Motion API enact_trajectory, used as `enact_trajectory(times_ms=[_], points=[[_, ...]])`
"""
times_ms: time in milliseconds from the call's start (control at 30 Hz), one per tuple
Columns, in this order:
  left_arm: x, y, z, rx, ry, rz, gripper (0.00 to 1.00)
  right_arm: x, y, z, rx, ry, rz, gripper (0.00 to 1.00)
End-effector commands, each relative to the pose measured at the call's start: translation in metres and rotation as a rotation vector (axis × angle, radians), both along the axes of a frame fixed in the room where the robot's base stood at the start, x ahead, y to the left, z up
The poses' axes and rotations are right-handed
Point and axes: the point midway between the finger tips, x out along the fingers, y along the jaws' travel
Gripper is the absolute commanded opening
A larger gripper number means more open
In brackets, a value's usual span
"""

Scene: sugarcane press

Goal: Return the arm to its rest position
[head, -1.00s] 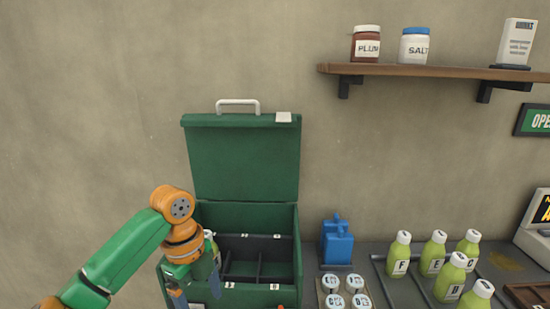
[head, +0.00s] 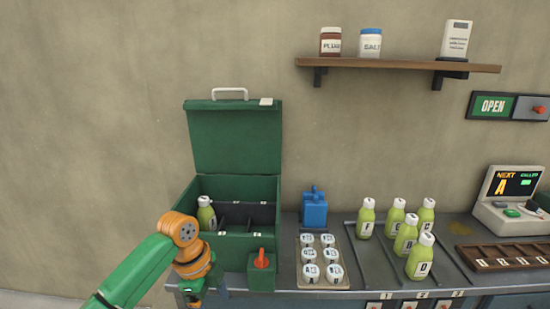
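My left arm comes in from the lower left, and its gripper (head: 207,293) hangs low in front of the green box (head: 236,140). The fingers are mostly cut off by the bottom of the view, so I cannot tell whether they are open. The green box stands with its lid up. A light green bottle (head: 206,215) with a white cap stands in its left compartment, apart from my gripper. The other compartments that show look empty. My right arm and gripper are not in view.
A box with a red lever (head: 262,262) stands before the green box. White-lidded jars (head: 309,256), a blue device (head: 314,209) and several green bottles (head: 405,236) stand to the right. A register (head: 511,200) showing "NEXT A" is far right. A shelf (head: 400,65) hangs above.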

Motion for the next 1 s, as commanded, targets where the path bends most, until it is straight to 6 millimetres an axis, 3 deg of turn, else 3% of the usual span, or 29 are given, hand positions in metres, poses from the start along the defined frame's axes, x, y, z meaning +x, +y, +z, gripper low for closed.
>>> enact_trajectory(times_ms=[267, 367, 467, 567, 667, 700, 800, 900, 1000], points=[[0.005, -0.003, -0.101, -0.066, 0.015, 0.380, 0.81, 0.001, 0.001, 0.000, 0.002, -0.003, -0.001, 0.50], [-0.005, 0.002, -0.153, -0.076, 0.024, 0.565, 0.81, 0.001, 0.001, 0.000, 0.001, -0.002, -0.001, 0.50], [-0.032, 0.013, -0.218, -0.066, 0.037, 0.783, 0.81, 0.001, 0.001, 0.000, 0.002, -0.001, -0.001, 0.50], [-0.083, 0.029, -0.287, -0.037, 0.044, 1.010, 0.81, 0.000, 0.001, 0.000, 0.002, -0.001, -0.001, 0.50], [-0.150, 0.045, -0.341, 0.003, 0.047, 1.196, 0.81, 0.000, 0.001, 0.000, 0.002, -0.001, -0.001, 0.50], [-0.181, 0.051, -0.359, 0.021, 0.049, 1.257, 0.81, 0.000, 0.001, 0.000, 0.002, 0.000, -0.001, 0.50], [-0.255, 0.061, -0.388, 0.056, 0.058, 1.381, 0.81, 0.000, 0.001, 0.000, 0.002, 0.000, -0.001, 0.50], [-0.317, 0.065, -0.401, 0.077, 0.068, 1.457, 0.81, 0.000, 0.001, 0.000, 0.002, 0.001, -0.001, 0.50], [-0.354, 0.066, -0.405, 0.085, 0.078, 1.500, 0.81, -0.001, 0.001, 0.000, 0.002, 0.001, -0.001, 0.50]])
